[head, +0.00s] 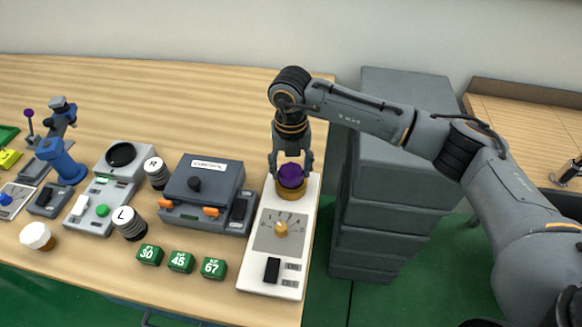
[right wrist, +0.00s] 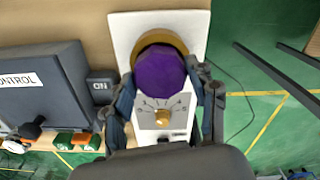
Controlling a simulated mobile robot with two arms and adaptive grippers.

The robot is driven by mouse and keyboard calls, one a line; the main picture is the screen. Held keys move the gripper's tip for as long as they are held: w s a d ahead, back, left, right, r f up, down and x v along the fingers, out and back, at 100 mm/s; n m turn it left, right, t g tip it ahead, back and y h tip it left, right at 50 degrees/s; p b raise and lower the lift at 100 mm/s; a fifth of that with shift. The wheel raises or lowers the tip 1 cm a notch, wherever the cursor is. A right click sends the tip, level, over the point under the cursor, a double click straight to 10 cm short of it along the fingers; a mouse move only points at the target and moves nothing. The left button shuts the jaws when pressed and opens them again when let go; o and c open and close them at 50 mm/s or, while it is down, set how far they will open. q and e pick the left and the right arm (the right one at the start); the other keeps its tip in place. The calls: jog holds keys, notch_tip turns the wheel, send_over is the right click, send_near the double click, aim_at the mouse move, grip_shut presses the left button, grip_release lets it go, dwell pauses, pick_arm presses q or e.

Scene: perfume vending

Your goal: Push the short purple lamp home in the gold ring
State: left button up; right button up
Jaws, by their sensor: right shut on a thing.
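The short purple lamp (head: 291,173) stands upright at the gold ring (head: 292,191) at the far end of the white panel. My right gripper (head: 291,172) points down from above and is shut on the lamp, one finger on each side. In the right wrist view the lamp (right wrist: 160,75) shows as a purple dome between the fingers, with the gold ring (right wrist: 158,40) curving behind it. How deep the lamp sits in the ring is hidden. My left gripper is not in view.
The white panel (head: 265,273) carries a dial with a gold knob (head: 281,229) and a black switch (head: 272,270). A grey box with orange latches (head: 203,188) stands close on the left. Green numbered blocks (head: 181,262) lie in front. Grey drawers (head: 385,215) stand right of the table edge.

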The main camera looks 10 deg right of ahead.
dwell(0.4)
jog(key=o, duration=1)
jog(key=shift+o, duration=0.6)
jog(key=shift+o, duration=1.3)
jog(key=shift+r+p, duration=1.8)
jog(key=shift+r, duration=1.7)
